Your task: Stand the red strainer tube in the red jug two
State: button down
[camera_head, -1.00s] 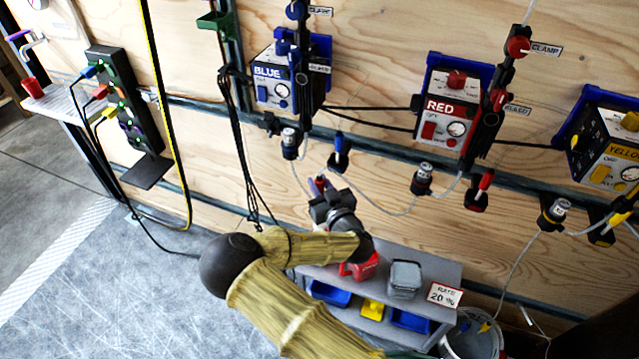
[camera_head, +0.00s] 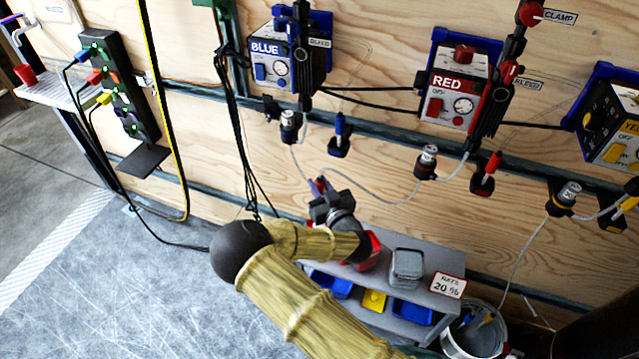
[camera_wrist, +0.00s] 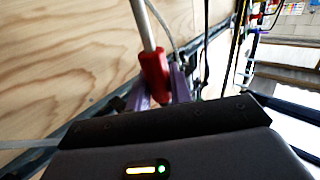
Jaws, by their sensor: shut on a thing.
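My gripper (camera_head: 320,187) is in front of the wood wall, above the left end of the grey bench. In the wrist view its purple fingers (camera_wrist: 164,88) are shut on a red-ended piece with a pale shaft, which looks like the red strainer tube (camera_wrist: 154,74). The shaft leans up and left out of view. In the head view my gripper mostly hides it. A red container (camera_head: 374,252) on the bench is partly hidden behind my wrist. A small red cup (camera_head: 25,75) stands on the far-left shelf. I cannot read which is red jug two.
Grey stacked boxes (camera_head: 407,265) and a "RATE 20 %" card (camera_head: 447,285) are on the bench (camera_head: 432,268), with blue and yellow bins below. A white bucket (camera_head: 478,335) stands at its right. Blue, red (camera_head: 455,95) and yellow units hang on the wall with hoses. Black cables hang left of my gripper.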

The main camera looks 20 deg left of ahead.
notch_tip(320, 180, down, 7)
jog(key=b, duration=0.4)
jog(key=shift+r, duration=0.15)
jog(key=shift+f+b, duration=0.45)
jog(key=shift+f, duration=0.45)
dwell(1.2)
jog(key=c, duration=1.2)
grip_release()
jog(key=shift+o, duration=0.2)
jog(key=v, duration=1.7)
jog(key=shift+b, duration=0.45)
jog(key=shift+s+d, duration=0.1)
jog(key=shift+d, duration=0.05)
